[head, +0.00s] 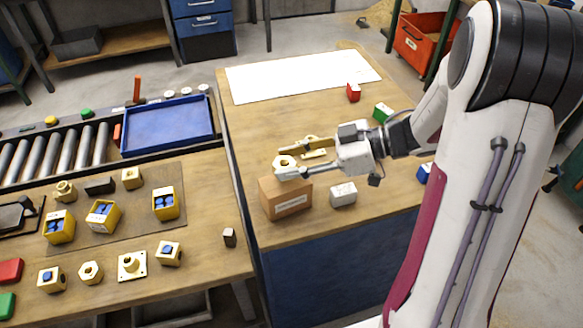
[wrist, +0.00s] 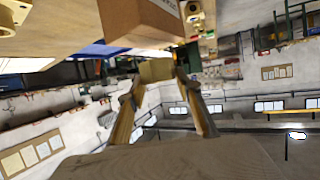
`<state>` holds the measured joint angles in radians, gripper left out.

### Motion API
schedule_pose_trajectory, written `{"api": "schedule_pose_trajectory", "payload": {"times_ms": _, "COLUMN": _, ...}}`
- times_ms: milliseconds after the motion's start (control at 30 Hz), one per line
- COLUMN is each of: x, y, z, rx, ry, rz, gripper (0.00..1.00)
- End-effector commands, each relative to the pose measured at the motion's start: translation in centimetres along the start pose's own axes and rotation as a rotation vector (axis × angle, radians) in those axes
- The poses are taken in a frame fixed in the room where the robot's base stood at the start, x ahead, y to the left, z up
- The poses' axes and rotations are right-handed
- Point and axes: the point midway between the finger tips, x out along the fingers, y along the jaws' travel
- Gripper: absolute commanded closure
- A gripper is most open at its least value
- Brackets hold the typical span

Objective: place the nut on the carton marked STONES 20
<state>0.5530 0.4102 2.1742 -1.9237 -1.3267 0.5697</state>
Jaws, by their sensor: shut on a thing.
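My gripper (head: 283,163) is shut on a brass hexagonal nut (head: 285,161), held at its fingertips. The nut also shows between the fingers in the wrist view (wrist: 157,70). A brown cardboard carton (head: 287,201) stands on the right-hand table just below the nut, with a pale label on its front too small to read. In the wrist view the carton (wrist: 140,22) is at the top edge, apart from the nut in the picture. The nut appears over the carton's top in the head view; I cannot tell the exact gap.
A white box (head: 343,194) stands right of the carton. A red block (head: 353,92) and a green block (head: 382,112) lie farther back. The left table (head: 215,215) holds several brass parts and yellow boxes. A blue tray (head: 168,125) lies behind them.

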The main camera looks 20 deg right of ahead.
Motion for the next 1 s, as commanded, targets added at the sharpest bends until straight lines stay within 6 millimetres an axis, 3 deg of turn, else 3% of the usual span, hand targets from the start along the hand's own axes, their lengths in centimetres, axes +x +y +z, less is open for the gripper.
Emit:
{"api": "schedule_pose_trajectory", "payload": {"times_ms": 267, "x": 0.9, "y": 0.0, "z": 2.0, "rx": 0.001, "ry": 0.001, "rz": 0.000, "gripper": 0.99}}
{"api": "schedule_pose_trajectory", "payload": {"times_ms": 767, "x": 1.0, "y": 0.0, "z": 2.5, "rx": 0.000, "ry": 0.001, "rz": 0.001, "gripper": 0.99}}
{"api": "schedule_pose_trajectory", "payload": {"times_ms": 800, "x": 1.0, "y": 0.0, "z": 2.5, "rx": 0.000, "ry": 0.000, "rz": 0.001, "gripper": 0.61}}
{"api": "schedule_pose_trajectory", "payload": {"times_ms": 833, "x": 1.0, "y": 0.0, "z": 2.5, "rx": 0.000, "ry": 0.000, "rz": 0.001, "gripper": 0.53}}
{"api": "schedule_pose_trajectory", "payload": {"times_ms": 867, "x": 1.0, "y": 0.0, "z": 2.5, "rx": 0.000, "ry": 0.000, "rz": 0.001, "gripper": 0.49}}
{"api": "schedule_pose_trajectory", "payload": {"times_ms": 1000, "x": 1.0, "y": 0.0, "z": 2.5, "rx": 0.000, "ry": 0.000, "rz": 0.001, "gripper": 0.49}}
